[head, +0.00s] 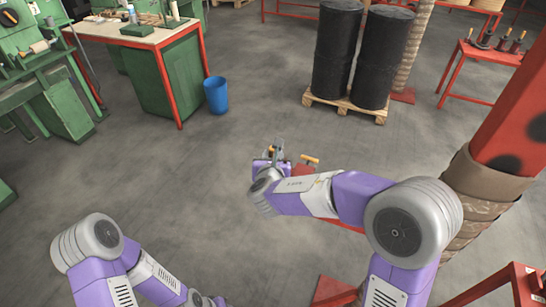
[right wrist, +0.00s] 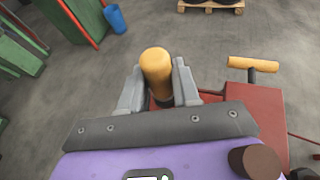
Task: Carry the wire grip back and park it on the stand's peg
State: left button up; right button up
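My right gripper (head: 277,148) is at the middle of the head view, beside a red stand (head: 305,169) that my arm partly hides. In the right wrist view its two grey fingers stand on either side of an orange handle (right wrist: 157,66), which I take as the wire grip. The fingers lie close against the handle and look shut on it. The handle's lower end is hidden by the gripper. The red stand top (right wrist: 265,105) shows just beyond and to the right. I cannot make out the peg. My left gripper is out of view; only left arm links show.
A T-shaped orange handle (right wrist: 253,64) stands at the red stand, right of the held handle. A red post (head: 510,125) rises at the right. Black drums (head: 337,50) on a pallet, a blue bin (head: 216,95) and a green workbench (head: 150,75) stand farther off.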

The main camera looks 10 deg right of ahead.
jog(key=o, duration=0.5)
jog(key=p+v, duration=0.2)
jog(key=v, duration=0.5)
jog(key=shift+s+a+r, duration=0.1)
jog(key=shift+s+r, duration=0.05)
jog(key=shift+s, duration=0.1)
dwell(0.5)
